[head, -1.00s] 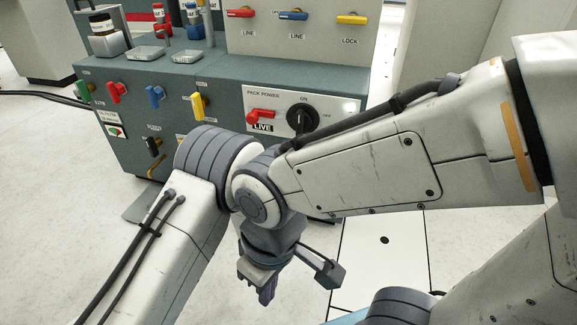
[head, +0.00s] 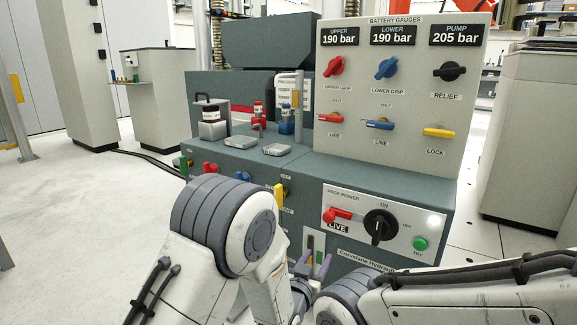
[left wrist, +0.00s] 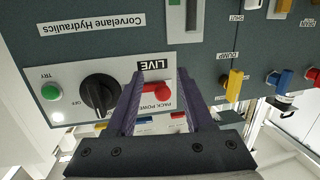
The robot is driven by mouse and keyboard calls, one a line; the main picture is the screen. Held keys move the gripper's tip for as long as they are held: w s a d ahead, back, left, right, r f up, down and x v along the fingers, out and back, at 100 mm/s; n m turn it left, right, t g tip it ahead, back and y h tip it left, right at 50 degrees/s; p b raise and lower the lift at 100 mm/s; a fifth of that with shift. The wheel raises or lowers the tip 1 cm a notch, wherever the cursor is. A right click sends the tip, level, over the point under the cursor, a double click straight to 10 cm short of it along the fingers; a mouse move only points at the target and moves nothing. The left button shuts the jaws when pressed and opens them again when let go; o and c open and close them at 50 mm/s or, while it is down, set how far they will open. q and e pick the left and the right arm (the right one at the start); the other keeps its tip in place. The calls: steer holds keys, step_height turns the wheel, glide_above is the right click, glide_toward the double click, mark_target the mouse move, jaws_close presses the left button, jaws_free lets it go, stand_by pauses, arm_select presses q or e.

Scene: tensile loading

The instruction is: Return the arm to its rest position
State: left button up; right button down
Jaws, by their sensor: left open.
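My left gripper (head: 311,262) shows low in the middle of the head view, with purple fingers pointing up in front of the cabinet's lower front. In the left wrist view its two fingers (left wrist: 160,78) are spread apart with nothing held between them. Behind them, the pack power panel (left wrist: 117,91) appears upside down, with its red switch (left wrist: 156,91) and black knob (left wrist: 100,95). My arm links fill the bottom of the head view and hide part of the cabinet. My right gripper does not show.
The grey-green cabinet (head: 385,178) carries the gauge panel (head: 474,104) with knobs and levers. Small bottles and trays (head: 240,142) stand on its left part. A black cable (head: 150,160) runs along the floor. Open floor (head: 70,220) lies to the left.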

arm_select(q)
steer(key=s+a+f+n+g+y, duration=0.1)
steer(key=s+a+g+y, duration=0.15)
steer(key=a, duration=0.55)
steer(key=s+a+f+n+g+y, duration=0.1)
steer(key=s+a+f+g+y, duration=0.2)
steer(key=a, duration=0.5)
steer(key=s+a+n+g+y, duration=0.1)
steer(key=s+a+g, duration=0.2)
steer(key=s+a, duration=0.35)
steer(key=s+a+n+g, duration=0.1)
steer(key=s+a+g, duration=0.3)
steer(key=s, duration=0.5)
steer(key=s+d+r+m+g+p, duration=0.1)
steer(key=s+d+r+m+p, duration=0.1)
steer(key=s+d+r+p, duration=0.5)
steer(key=s+d+r+m+g+p, duration=0.1)
steer(key=s+d+r+m+p, duration=0.15)
steer(key=r+p, duration=0.85)
steer(key=s+d+r+m+g+p, duration=0.1)
steer(key=s+d+r+m+p, duration=0.35)
steer(key=r, duration=0.85)
step_height(320, 180, up, 35)
steer(key=n+p, duration=0.2)
steer(key=p, duration=3.5)
steer(key=shift+s+a+h, duration=0.15)
steer(key=shift+s+h, duration=0.1)
steer(key=shift+h, duration=0.1)
